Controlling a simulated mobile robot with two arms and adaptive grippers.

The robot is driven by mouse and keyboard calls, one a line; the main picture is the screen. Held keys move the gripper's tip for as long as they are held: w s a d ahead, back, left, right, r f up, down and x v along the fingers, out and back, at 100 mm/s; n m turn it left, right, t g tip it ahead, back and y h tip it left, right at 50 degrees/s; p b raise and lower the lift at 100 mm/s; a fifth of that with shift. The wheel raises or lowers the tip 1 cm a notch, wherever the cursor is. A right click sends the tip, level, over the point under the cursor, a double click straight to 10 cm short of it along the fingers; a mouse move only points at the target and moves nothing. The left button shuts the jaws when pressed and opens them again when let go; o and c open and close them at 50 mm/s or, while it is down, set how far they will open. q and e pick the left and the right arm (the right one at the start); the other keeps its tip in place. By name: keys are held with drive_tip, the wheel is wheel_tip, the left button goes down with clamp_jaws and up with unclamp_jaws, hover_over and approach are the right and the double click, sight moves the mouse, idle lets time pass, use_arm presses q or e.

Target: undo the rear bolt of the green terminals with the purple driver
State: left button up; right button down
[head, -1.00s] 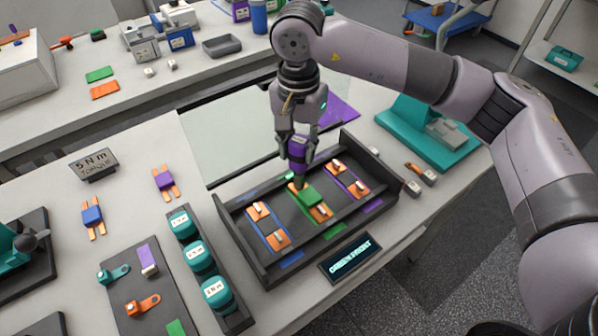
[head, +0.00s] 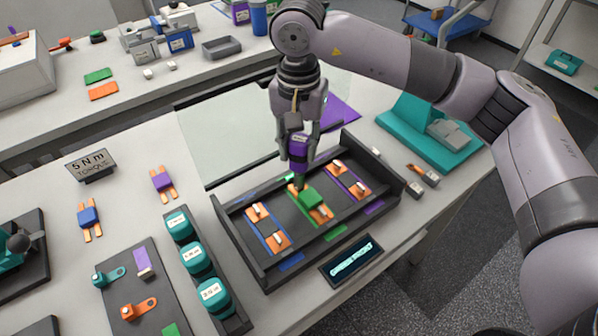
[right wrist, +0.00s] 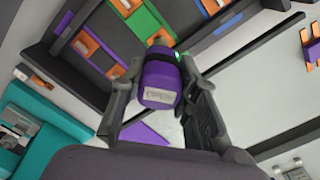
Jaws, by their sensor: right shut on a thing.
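My right gripper (head: 298,140) is shut on the purple driver (head: 297,158), which points down into the dark tray. The driver's tip is over the rear end of the green terminals (head: 311,199), the middle set in the tray. Whether the tip touches the rear bolt cannot be told, because the driver covers that spot. The front copper part of the green terminals (head: 322,215) is visible. In the right wrist view the purple driver (right wrist: 160,80) sits between both fingers, with the green strip (right wrist: 155,18) beyond it. My left gripper is not in view.
Blue terminals (head: 268,231) and purple terminals (head: 348,181) flank the green set inside the walled tray (head: 262,272). A small display (head: 351,262) stands in front. Teal canisters (head: 196,258) line the left side. A teal stand (head: 425,140) is at the right.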

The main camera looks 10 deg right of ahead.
drive_tip(key=shift+n+b, duration=0.6)
drive_tip(key=shift+n, duration=0.2)
drive_tip(key=shift+n+b, duration=0.5)
drive_tip(key=shift+n, duration=0.3)
drive_tip(key=shift+n+b, duration=0.45)
drive_tip(key=shift+n, duration=0.45)
